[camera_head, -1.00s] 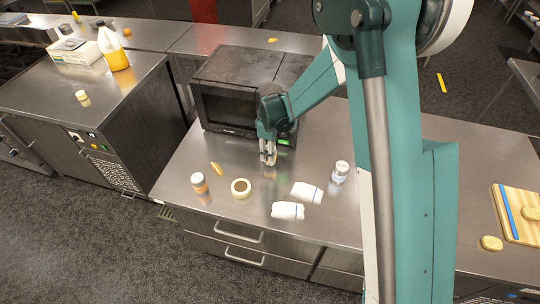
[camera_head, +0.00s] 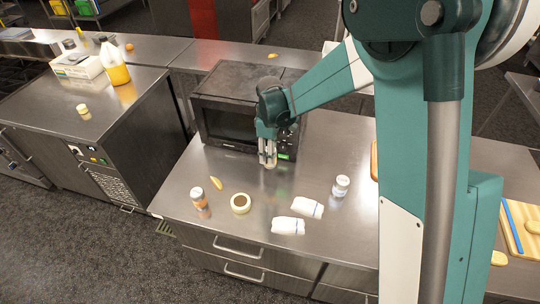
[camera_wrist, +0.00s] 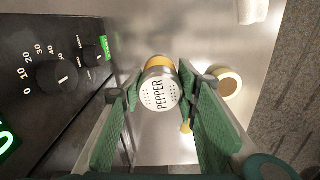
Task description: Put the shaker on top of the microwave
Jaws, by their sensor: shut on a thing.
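The pepper shaker (camera_wrist: 158,97), with a white holed lid reading PEPPER, is between the green finger pads of my gripper (camera_wrist: 160,95) in the wrist view. My gripper is shut on it. In the head view my gripper (camera_head: 267,158) points down in front of the microwave's right part, low over the steel counter; the shaker is mostly hidden by the fingers there. I cannot tell whether it touches the counter. The black microwave (camera_head: 225,85) stands at the back of the counter, its top clear. Its knobs and green display show close on the left in the wrist view.
On the counter (camera_head: 265,245) are an orange-bodied shaker (camera_head: 199,198), a round cream container (camera_head: 240,203), a yellow curved piece (camera_head: 216,183), two white packets (camera_head: 288,226) (camera_head: 308,207) and a white-capped bottle (camera_head: 341,185). A cutting board (camera_head: 512,232) lies at right.

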